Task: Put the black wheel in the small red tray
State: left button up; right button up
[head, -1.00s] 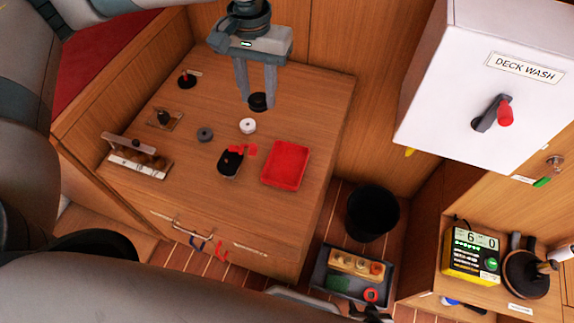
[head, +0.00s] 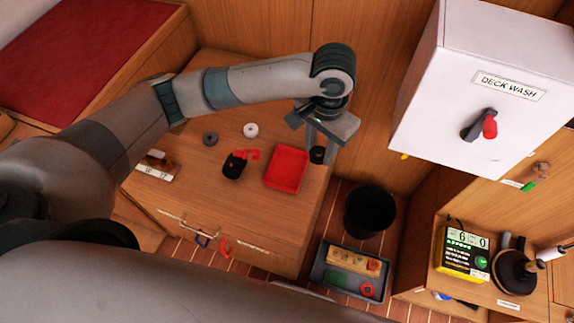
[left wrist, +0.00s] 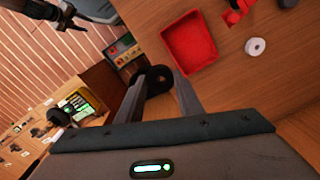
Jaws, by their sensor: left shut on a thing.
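My left gripper (head: 320,149) is shut on the black wheel (head: 317,155), holding it above the right edge of the wooden counter, just right of the red tray. The black wheel (left wrist: 156,79) also shows between the fingertips in the left wrist view, apart from the tray. The small red tray (head: 287,169) lies on the counter and looks empty. It also shows in the left wrist view (left wrist: 189,45).
A white wheel (head: 251,130), a grey wheel (head: 210,139) and a black pot with a red piece (head: 235,166) lie left of the tray. A black bin (head: 369,211) and a grey crate (head: 350,272) stand on the floor. A white box (head: 480,85) is at right.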

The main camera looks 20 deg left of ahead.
pick_arm(q)
jog(key=d, duration=0.1)
jog(key=s+d+f, duration=0.1)
jog(key=d, duration=0.1)
jog(key=shift+s+f+m+p, duration=0.25)
jog(key=shift+s+m+p, duration=0.05)
jog(key=shift+s+p, duration=0.1)
pick_arm(e)
jog(key=shift+s+d, duration=0.2)
jog(key=shift+s, duration=0.7)
